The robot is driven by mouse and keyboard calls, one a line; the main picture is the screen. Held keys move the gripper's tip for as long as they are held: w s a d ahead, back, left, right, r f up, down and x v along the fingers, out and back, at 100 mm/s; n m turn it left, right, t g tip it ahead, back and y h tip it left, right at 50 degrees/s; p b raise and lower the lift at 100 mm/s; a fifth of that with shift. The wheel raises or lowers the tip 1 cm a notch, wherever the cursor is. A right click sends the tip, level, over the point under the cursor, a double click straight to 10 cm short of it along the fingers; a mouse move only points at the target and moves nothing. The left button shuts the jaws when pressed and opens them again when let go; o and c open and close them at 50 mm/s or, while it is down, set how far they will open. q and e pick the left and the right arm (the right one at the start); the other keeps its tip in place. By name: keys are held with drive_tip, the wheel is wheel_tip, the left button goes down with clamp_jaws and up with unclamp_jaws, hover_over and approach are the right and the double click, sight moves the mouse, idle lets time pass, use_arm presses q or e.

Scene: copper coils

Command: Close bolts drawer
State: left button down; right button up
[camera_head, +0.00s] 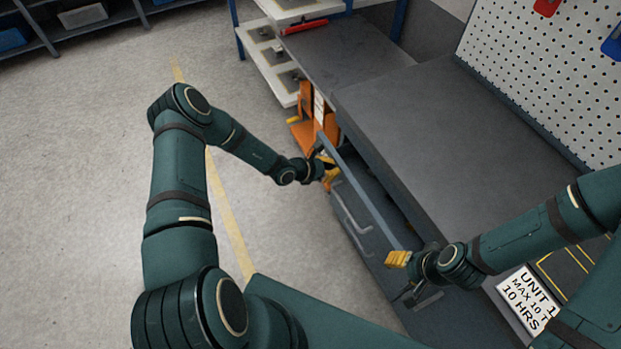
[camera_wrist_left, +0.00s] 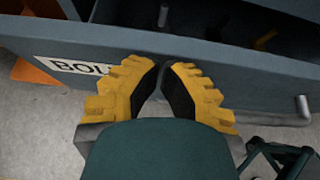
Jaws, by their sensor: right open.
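The bolts drawer (camera_head: 372,202) is pulled out from under the workbench, its interior open at the top. Its grey front panel carries a white label reading "BOL" (camera_wrist_left: 75,66) in the left wrist view, the rest hidden by a finger. My left gripper (camera_wrist_left: 163,66) has its yellow fingertips together at the drawer's front panel, with nothing visible between them. In the head view, my left gripper (camera_head: 329,172) is near the panel's far end. My right gripper (camera_head: 398,259) is open at the panel's near end; whether it touches is unclear.
The dark workbench top (camera_head: 440,130) is clear beside a pegboard (camera_head: 545,75). An orange bin (camera_head: 306,128) stands beyond the drawer's far end. A white shelf rack (camera_head: 272,62) is further back. Open floor (camera_head: 90,160) lies left.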

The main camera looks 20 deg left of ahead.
sight(340, 163)
use_arm(q)
drive_tip(key=w+d+b, duration=0.1)
drive_tip(key=w+d, duration=0.4)
drive_tip(key=w, duration=0.1)
drive_tip(key=shift+w+d, duration=0.35)
drive_tip(key=shift+w, duration=0.05)
use_arm(e)
drive_tip(key=shift+s+f, duration=0.15)
drive_tip(key=shift+f, duration=0.65)
use_arm(q)
drive_tip(key=shift+r, duration=0.1)
drive_tip(key=s+a, duration=0.2)
drive_tip(key=s+a+r, duration=0.1)
drive_tip(key=s, duration=0.1)
drive_tip(key=shift+s+a, duration=0.25)
drive_tip(key=shift+a, duration=0.1)
drive_tip(key=p+v, duration=0.1)
drive_tip(key=v, duration=0.7)
drive_tip(key=shift+f+p, duration=0.2)
drive_tip(key=shift+p, duration=0.15)
use_arm(e)
drive_tip(key=shift+s+r, duration=0.75)
drive_tip(key=shift+r, duration=0.3)
use_arm(q)
drive_tip(key=shift+a, duration=0.1)
